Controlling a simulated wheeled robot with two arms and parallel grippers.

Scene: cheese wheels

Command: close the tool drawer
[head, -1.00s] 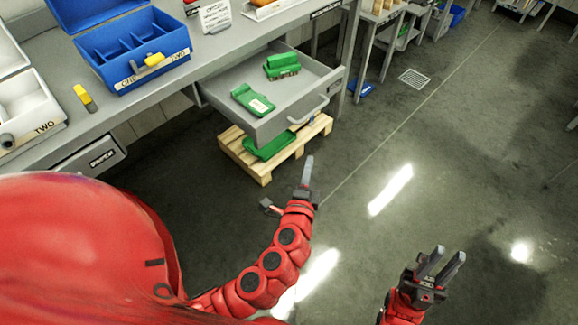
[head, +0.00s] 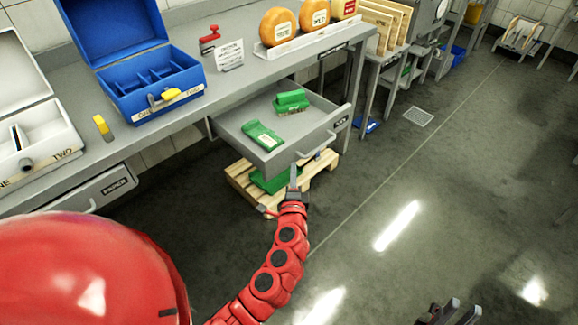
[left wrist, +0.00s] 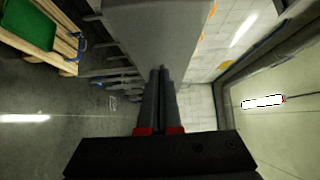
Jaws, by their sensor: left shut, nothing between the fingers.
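The grey tool drawer (head: 240,112) is pulled out from under the workbench in the head view, with a bar handle (head: 315,146) on its front. Two green objects lie in it: one (head: 263,136) near the front and one (head: 291,101) farther back. My left gripper (head: 295,171) is shut and empty, just before the lower part of the drawer front; I cannot tell if it touches. In the left wrist view its closed fingers (left wrist: 160,85) point at a close grey surface, probably the drawer front (left wrist: 160,30). My right gripper (head: 454,309) is open at the bottom edge, partly cut off.
A wooden pallet (head: 240,180) with a green item (head: 270,182) stands on the floor below the drawer. The workbench (head: 205,108) carries a blue toolbox (head: 130,98) and orange cheese wheels (head: 279,27). A second drawer (head: 85,196) is at the left.

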